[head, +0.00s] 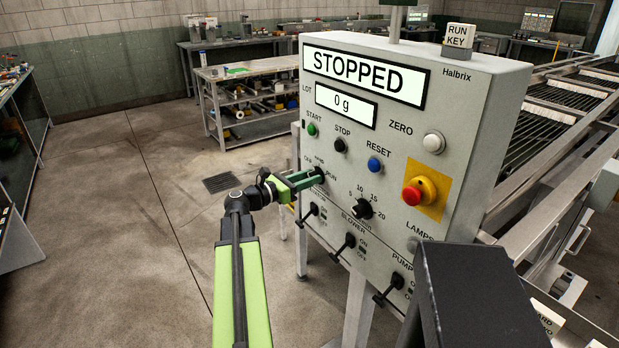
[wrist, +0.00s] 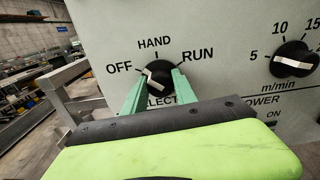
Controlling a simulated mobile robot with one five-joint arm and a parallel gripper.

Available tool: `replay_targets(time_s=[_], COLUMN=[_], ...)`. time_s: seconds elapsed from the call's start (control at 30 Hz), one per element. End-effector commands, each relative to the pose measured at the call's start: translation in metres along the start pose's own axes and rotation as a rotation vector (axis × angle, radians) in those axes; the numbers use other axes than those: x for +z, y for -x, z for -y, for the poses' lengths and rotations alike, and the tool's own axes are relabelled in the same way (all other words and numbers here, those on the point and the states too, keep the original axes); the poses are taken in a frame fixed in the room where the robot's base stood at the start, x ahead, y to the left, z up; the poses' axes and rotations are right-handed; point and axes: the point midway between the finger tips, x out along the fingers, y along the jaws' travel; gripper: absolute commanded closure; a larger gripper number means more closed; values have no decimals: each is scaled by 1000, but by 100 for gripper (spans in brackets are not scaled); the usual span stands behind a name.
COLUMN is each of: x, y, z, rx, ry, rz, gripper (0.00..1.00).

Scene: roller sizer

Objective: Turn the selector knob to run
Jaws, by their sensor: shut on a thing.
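The selector knob (wrist: 158,72) is a black round knob with a white pointer mark, low on the grey control panel (head: 460,110). The labels OFF, HAND and RUN stand around it. Its mark appears to lie toward the OFF side at left. My gripper (wrist: 159,82) has its two green fingers on either side of the knob and is shut on it. In the head view my gripper (head: 317,177) reaches the panel from the left and hides most of the knob. The display (head: 365,76) reads STOPPED and the lower one (head: 346,105) reads 0 g.
A black speed knob (head: 362,209) sits right of the selector. Several toggle levers (head: 345,247) stick out below. A red emergency stop (head: 418,191) is on the right. A RUN KEY block (head: 459,38) stands on top. Floor (head: 120,190) left of the panel is free.

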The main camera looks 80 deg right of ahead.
Motion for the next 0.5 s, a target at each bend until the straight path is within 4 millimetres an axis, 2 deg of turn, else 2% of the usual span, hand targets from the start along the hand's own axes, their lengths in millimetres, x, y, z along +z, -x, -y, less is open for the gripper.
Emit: replay_targets(time_s=[0.5], x=[-2], y=[2], z=[2], rx=[-2], ry=[-486], rz=[-5], gripper=[100])
